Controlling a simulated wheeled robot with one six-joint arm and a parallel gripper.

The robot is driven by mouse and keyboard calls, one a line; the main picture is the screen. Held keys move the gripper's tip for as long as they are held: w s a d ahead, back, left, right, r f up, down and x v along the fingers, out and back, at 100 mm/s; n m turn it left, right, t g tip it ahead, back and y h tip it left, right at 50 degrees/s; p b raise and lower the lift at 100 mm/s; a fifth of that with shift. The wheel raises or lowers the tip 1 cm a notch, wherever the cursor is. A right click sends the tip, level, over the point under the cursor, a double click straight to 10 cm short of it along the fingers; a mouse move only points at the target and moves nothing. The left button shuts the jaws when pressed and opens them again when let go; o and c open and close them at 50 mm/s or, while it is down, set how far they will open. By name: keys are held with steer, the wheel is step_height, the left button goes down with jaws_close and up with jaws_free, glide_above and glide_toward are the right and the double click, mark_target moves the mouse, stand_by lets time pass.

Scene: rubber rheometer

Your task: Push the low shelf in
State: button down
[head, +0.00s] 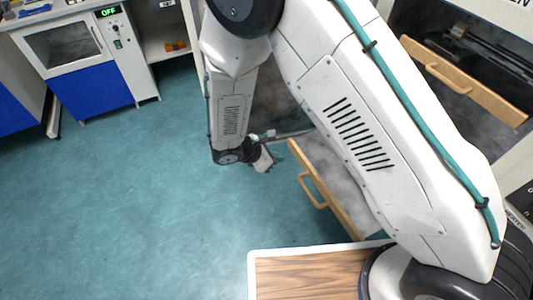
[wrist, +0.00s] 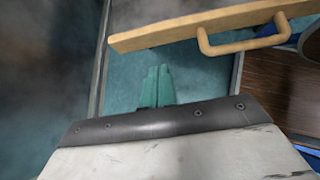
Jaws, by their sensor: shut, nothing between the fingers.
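The low shelf (head: 345,171) is pulled out from the cabinet, with a grey top and a wooden front carrying a bar handle. Its wooden front crosses the top of the wrist view (wrist: 165,34), with the handle at the right. My gripper (head: 266,162) is just left of the far end of this front in the head view. Its teal fingers (wrist: 157,84) are closed together and hold nothing. They show just below the wooden front in the wrist view; I cannot tell whether they touch it. My arm hides part of the shelf.
An upper shelf front (head: 465,80) with a handle is above the low shelf at the right. My wood-topped base (head: 310,275) is at the bottom. A white and blue cabinet (head: 90,60) stands at the far left. The teal floor (head: 130,200) at the left is clear.

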mark_target(298, 155)
steer(key=d, duration=0.1)
steer(key=w+d+f, duration=0.1)
steer(key=d, duration=0.1)
steer(key=shift+w+d+f, duration=0.15)
steer(key=shift+w+d, duration=0.1)
steer(key=shift+d, duration=0.15)
steer(key=shift+w+d, duration=0.25)
steer(key=shift+d, duration=0.35)
steer(key=shift+d, duration=0.1)
